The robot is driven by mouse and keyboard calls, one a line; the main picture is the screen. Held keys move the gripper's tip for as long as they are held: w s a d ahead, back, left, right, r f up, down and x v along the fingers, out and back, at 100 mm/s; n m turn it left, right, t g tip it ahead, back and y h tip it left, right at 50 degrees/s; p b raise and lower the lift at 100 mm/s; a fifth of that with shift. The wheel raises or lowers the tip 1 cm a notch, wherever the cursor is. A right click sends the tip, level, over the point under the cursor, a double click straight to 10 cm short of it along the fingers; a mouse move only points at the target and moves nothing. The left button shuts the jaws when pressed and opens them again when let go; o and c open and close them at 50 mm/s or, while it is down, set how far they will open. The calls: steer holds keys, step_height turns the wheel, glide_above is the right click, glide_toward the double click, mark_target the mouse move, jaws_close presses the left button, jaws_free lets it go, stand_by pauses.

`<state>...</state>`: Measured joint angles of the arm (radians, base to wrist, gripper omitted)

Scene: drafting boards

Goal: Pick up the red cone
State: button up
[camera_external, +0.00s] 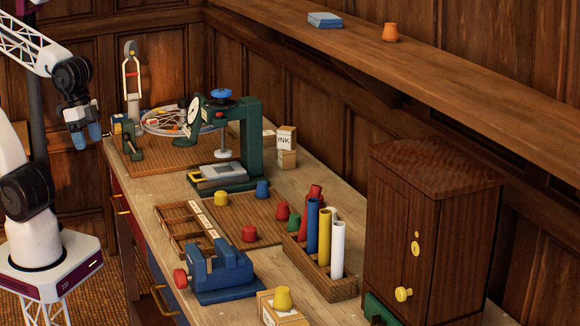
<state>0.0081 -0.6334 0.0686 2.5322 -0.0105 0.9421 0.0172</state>
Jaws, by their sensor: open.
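The red cone (249,234) is small and stands on the brown drafting board (228,218) on the bench, near the board's front edge. My gripper (86,137), with blue fingertips, hangs at the far left, pointing down. It is open and empty, well apart from the red cone and to its upper left.
A blue vise (222,270) stands in front of the red cone. A rack (318,275) with upright coloured tubes is to its right. A green press (247,140) rises behind. A wooden cabinet (425,235) stands at right; another yellow cone (283,299) sits on a box.

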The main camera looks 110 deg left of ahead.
steer(key=shift+o, duration=0.5)
steer(key=m+t+y, duration=0.6)
steer(key=m+y, duration=0.4)
steer(key=m, duration=1.1)
glide_above(283, 211)
steer(key=s+d, duration=0.2)
steer(key=s, duration=1)
step_height(283, 211, down, 10)
steer(key=w+f+m, duration=0.2)
steer(key=w+f+m+t+h, duration=0.1)
steer(key=w+f+m, duration=0.1)
steer(key=f, duration=0.1)
steer(key=w+f+m+t, duration=0.1)
steer(key=w+f+m, duration=0.1)
steer(key=shift+w+a+f+m+h, duration=0.15)
steer(key=shift+a+f+m+h, duration=0.1)
steer(key=shift+m+h, duration=0.15)
steer(key=shift+w+f+m+t, duration=0.3)
steer(key=shift+w+f+m, duration=0.05)
steer(key=shift+f+m, duration=0.2)
